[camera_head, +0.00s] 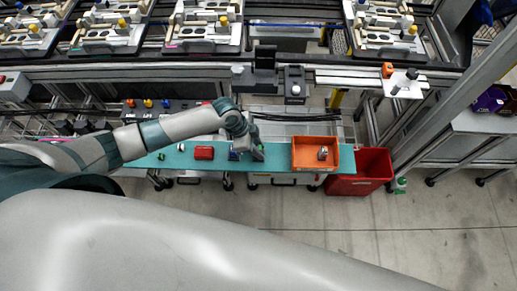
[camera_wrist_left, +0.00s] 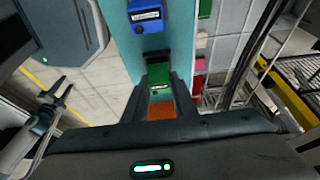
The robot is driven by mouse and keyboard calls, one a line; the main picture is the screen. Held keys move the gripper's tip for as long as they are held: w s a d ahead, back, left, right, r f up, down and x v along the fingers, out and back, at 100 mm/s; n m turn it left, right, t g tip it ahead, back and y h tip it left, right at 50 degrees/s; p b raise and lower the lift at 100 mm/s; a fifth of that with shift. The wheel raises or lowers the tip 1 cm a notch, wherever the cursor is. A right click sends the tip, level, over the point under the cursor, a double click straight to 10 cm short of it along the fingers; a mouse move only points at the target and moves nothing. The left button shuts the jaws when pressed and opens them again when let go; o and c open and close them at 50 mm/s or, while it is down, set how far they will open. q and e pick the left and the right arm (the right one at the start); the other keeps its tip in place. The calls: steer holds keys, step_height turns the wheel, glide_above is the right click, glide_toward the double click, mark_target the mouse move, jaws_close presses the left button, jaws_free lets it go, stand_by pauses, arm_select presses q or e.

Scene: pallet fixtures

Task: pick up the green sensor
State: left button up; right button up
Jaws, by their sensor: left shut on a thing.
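The green sensor (camera_wrist_left: 158,77) sits between the fingers of my left gripper (camera_wrist_left: 160,82) in the left wrist view, over the teal shelf (camera_wrist_left: 120,50). The left gripper is shut on it. In the head view the left gripper (camera_head: 246,153) is low over the teal shelf (camera_head: 275,163), and it hides the green sensor there. I cannot tell whether the sensor still touches the shelf.
A blue sensor (camera_wrist_left: 145,15) and a red sensor (camera_head: 204,153) lie left of the gripper on the shelf. An orange bin (camera_head: 297,164) with a small object inside stands to the right, beside a red crate (camera_head: 355,186). Fixtures on pallets line the conveyor behind.

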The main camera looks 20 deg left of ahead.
arm_select(q)
steer(key=shift+r, duration=0.55)
steer(key=r, duration=0.1)
steer(key=r+b, duration=0.1)
steer(key=d+r+b, duration=0.1)
steer(key=shift+s, duration=0.25)
steer(key=s+d+r+b, duration=0.2)
steer(key=s+d+r, duration=0.3)
steer(key=d, duration=0.4)
steer(key=shift+r, duration=0.9)
